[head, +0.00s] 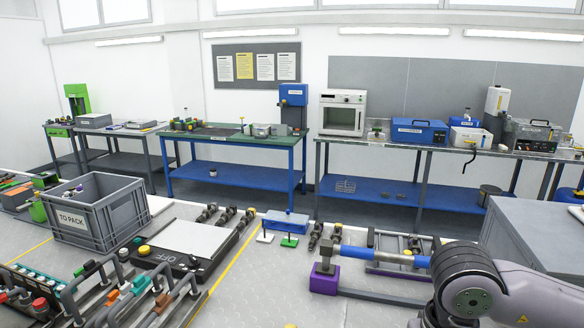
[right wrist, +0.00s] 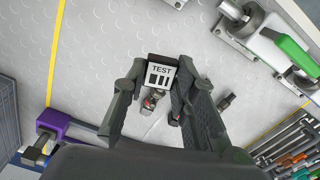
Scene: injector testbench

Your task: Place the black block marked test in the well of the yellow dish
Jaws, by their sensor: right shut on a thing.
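The black block (right wrist: 152,60) with a white label reading TEST (right wrist: 161,76) is between the fingertips of my right gripper (right wrist: 162,69) in the right wrist view. The gripper is shut on it, with the label facing the camera. The block hangs over the light bench top, and I cannot tell how high. In the head view my right arm is at the lower right, but its fingertips and the block do not show. My left gripper is in neither view. I cannot make out the yellow dish with its well in either view.
Hoses and pipe fittings crowd the lower left. Bare bench top (head: 262,285) lies between.

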